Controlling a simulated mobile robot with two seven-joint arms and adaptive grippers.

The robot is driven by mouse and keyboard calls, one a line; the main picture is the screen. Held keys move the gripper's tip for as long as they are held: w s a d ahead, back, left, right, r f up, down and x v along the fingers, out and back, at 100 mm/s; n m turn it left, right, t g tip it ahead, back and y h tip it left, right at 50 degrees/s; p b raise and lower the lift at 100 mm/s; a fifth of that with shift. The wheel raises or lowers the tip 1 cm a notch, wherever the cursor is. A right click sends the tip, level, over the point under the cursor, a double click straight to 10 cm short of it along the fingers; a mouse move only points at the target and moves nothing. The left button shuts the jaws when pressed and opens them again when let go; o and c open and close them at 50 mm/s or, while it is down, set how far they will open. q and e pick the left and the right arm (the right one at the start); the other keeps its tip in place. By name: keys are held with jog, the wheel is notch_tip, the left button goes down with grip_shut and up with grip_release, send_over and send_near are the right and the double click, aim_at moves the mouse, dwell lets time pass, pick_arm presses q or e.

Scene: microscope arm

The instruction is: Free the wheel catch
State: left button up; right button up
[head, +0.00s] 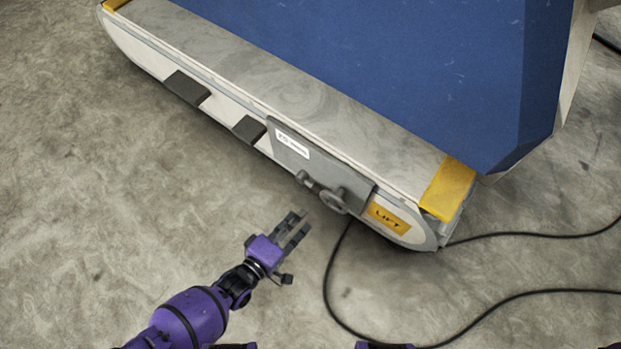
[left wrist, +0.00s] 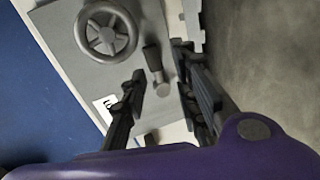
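A grey plate (head: 276,151) is fixed to the side of the large machine's base. It carries a spoked handwheel (head: 333,200), which also shows in the left wrist view (left wrist: 106,32). Beside the wheel is a small catch (head: 308,182) with a dark handle and a round grey end; it shows in the left wrist view (left wrist: 152,58) too. My left gripper (head: 298,226) is open and empty, in front of the plate. In the left wrist view the catch appears between its spread fingers (left wrist: 160,72); I see no contact. My right gripper is not visible.
The machine's blue body (head: 400,60) rises above the pale base. Two dark brackets (head: 187,88) jut out left of the plate; a yellow LIFT label (head: 388,218) is at its right. A black cable (head: 327,285) loops over the floor. The floor at left is clear.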

aim_at(317, 194)
pick_arm(q)
jog(key=shift+n+t, duration=0.3)
jog(key=shift+w+r+b+x, duration=0.15)
jog(key=shift+b+x, duration=0.4)
jog(key=shift+x, duration=1.1)
jog(key=shift+w+r+b+x, duration=0.1)
jog(key=shift+r+b+x, duration=0.35)
jog(key=shift+x, duration=1.2)
jog(key=shift+b+x, duration=0.7)
jog(key=shift+x, duration=1)
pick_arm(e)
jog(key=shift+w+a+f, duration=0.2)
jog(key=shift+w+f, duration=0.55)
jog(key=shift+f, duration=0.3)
pick_arm(q)
jog(key=shift+a, duration=0.15)
grip_shut()
